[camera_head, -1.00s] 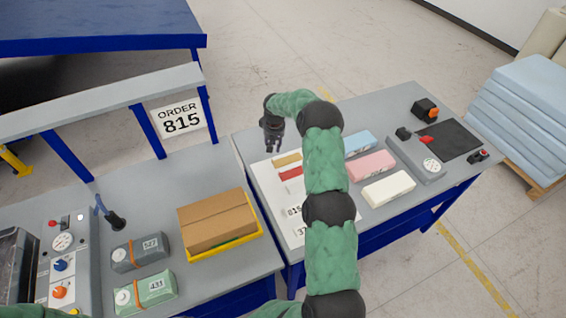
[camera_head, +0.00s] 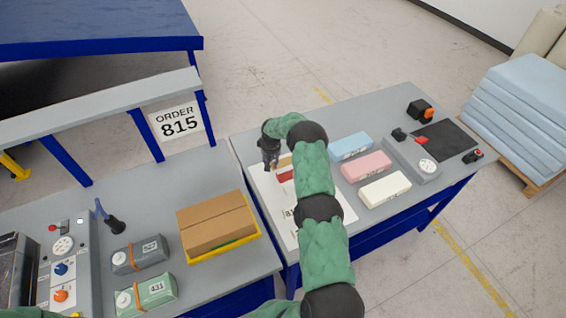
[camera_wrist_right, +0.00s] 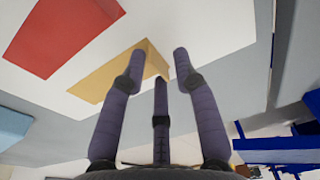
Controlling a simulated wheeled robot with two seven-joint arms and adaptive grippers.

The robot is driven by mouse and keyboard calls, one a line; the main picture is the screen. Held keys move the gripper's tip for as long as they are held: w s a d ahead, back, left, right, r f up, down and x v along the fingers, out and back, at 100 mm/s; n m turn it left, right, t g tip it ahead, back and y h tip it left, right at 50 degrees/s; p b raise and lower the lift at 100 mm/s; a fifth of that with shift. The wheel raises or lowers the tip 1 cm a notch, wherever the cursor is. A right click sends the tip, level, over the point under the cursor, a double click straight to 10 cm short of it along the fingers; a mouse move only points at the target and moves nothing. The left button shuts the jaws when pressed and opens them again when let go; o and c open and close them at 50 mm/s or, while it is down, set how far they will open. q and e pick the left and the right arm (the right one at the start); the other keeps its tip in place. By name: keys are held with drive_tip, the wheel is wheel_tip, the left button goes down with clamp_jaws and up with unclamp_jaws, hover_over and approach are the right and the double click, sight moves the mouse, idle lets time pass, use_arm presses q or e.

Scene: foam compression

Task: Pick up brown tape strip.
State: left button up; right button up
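The brown tape strip shows as a tan strip (camera_wrist_right: 112,78) on a white sheet in the right wrist view, beside a red strip (camera_wrist_right: 62,32). In the head view only a small part of the tan strip (camera_head: 285,161) shows between my right gripper and my arm. My right gripper (camera_head: 271,167) points down at the strip's left end. In the right wrist view its fingers (camera_wrist_right: 160,66) are spread and empty, with the near end of the tan strip at the left and middle fingertips. Whether they touch is unclear. My left gripper is out of view.
On the same table are blue (camera_head: 350,146), pink (camera_head: 366,166) and white (camera_head: 384,188) foam blocks and a grey device (camera_head: 412,160). A cardboard box (camera_head: 216,222) sits in a yellow tray on the left table. My right arm crosses the sheet.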

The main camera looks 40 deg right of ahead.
drive_tip(key=shift+f, duration=0.1)
clamp_jaws()
idle(0.4)
